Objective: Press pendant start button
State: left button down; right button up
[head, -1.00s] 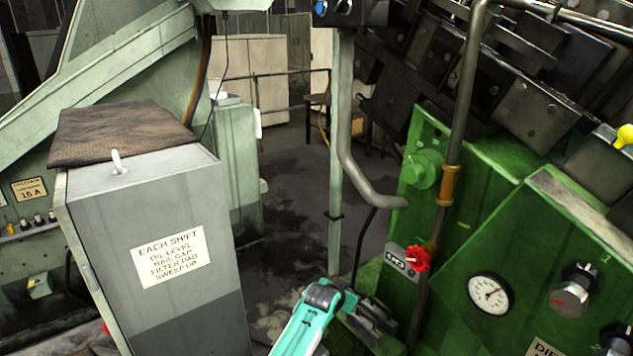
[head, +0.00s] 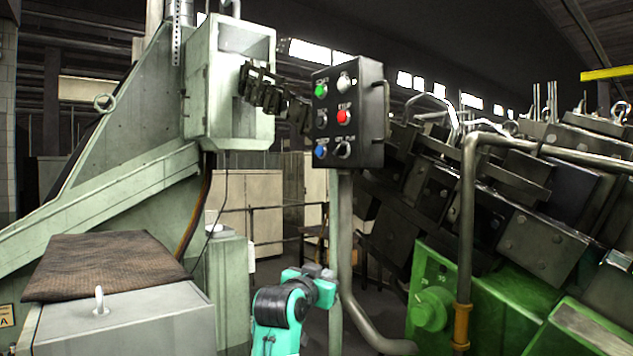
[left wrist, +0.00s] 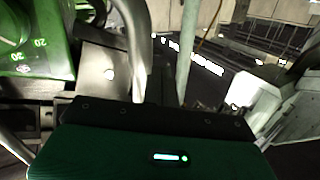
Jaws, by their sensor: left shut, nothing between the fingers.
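The pendant (head: 377,131) is a dark box on a grey post, above the middle of the head view. Its face has a green button (head: 321,90) at upper left, a red button (head: 344,117) at mid right and a blue button (head: 320,152) at lower left. The label above the green one is too small to read surely. My left gripper (head: 318,271) is shut and empty, below the pendant and apart from it, at the end of my teal arm. Its fingertips are hard to make out. My right gripper is not in view.
The pendant's grey post (head: 345,240) bends right near the floor, just beside my left gripper. A green machine (head: 480,300) with dark blocks and pipes fills the right. A grey cabinet (head: 150,325) with a brown mat (head: 110,262) stands at left.

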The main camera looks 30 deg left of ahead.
aim_at(321, 91)
pick_arm(q)
jog(key=s+a+r+n+t, duration=0.1)
jog(key=s+a+r+t, duration=0.1)
jog(key=r, duration=1.1)
jog(key=s+a+r+t+y, duration=0.1)
jog(key=s+a+r+t, duration=0.1)
jog(key=r, duration=1.2)
jog(key=s+a+r+n+t+y, duration=0.1)
jog(key=s+a+r+t, duration=0.2)
jog(key=r, duration=1.1)
jog(key=s, duration=0.2)
jog(key=shift+s+a+n, duration=0.25)
jog(key=shift+s+n, duration=0.05)
jog(key=shift+s, duration=0.05)
jog(key=w+d+p, duration=0.3)
jog(key=w, duration=0.5)
jog(key=shift+d+p, duration=0.15)
jog(key=shift+p, duration=0.25)
jog(key=shift+w+d, duration=0.1)
jog(key=shift+w, duration=0.1)
jog(key=shift+w+d, duration=0.1)
jog(key=shift+w, duration=0.2)
